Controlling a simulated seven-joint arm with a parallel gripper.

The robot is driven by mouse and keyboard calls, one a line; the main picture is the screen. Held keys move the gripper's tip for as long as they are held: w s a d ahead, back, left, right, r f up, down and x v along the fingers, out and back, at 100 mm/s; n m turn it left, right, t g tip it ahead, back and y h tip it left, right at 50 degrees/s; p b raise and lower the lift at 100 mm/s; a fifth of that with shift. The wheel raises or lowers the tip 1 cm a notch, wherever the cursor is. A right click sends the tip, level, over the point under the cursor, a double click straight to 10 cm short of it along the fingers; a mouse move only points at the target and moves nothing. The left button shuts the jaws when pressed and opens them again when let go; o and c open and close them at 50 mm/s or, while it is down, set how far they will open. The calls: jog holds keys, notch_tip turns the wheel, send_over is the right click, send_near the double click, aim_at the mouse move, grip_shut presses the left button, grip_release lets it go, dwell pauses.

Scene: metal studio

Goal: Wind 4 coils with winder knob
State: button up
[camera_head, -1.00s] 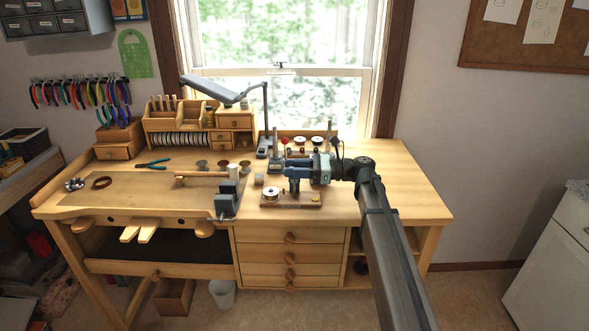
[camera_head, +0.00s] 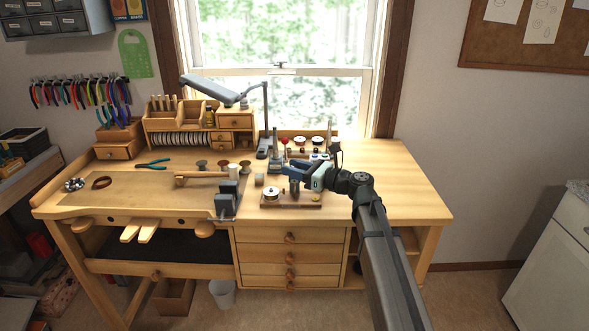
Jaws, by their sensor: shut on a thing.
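The winder stands on a wooden base (camera_head: 308,202) near the front edge of the bench, right of centre. A pale spool (camera_head: 271,192) sits at the left of that base, and a dark upright part (camera_head: 294,186) stands in its middle. The knob itself is hidden by the fingers, and the wire turns are too small to count.
A grey vise (camera_head: 227,198) stands left of the winder at the front edge, with a wooden mallet (camera_head: 200,177) behind it. The bench's right end (camera_head: 400,200) is clear.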

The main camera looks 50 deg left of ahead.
jog(key=m+t, duration=0.2)
jog(key=t, duration=0.2)
jog(key=m+t, duration=0.3)
jog(key=t, duration=0.1)
jog(key=shift+m+t, duration=0.3)
jog(key=o, duration=1)
jog(key=shift+c, duration=0.2)
jog(key=s+d, duration=0.3)
jog(key=d, duration=1)
jog(key=shift+d, duration=0.3)
jog(key=shift+w, duration=0.1)
